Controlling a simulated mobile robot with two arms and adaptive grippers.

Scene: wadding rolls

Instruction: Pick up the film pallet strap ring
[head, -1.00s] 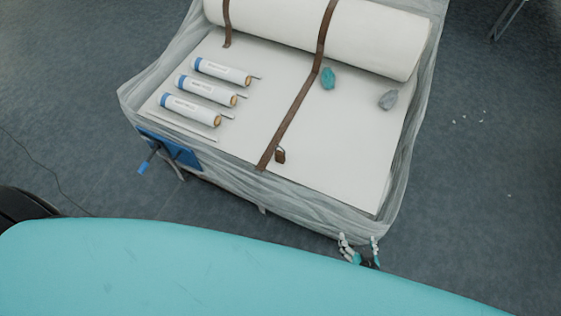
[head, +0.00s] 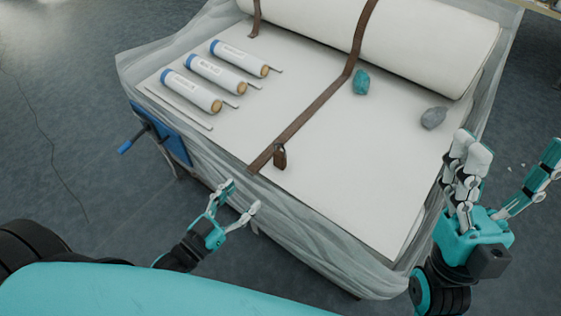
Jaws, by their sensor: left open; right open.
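A film-wrapped pallet (head: 350,272) carries a white sheet and a large white roll. A brown strap (head: 312,108) runs over the roll and down across the sheet to its front edge. A small brown ring or buckle (head: 280,158) sits beside the strap's lower end. My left gripper (head: 240,198) is open and empty, in front of the pallet's near edge, below and left of the ring. My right gripper (head: 508,170) is open and empty, large in view at the pallet's right edge. Both are apart from the ring.
Several white tubes with blue ends (head: 215,76) lie at the sheet's left. A teal lump (head: 361,82) and a grey lump (head: 433,118) lie right of the strap. A blue panel with a handle (head: 165,135) is at the pallet's left side. The sheet's front right is clear.

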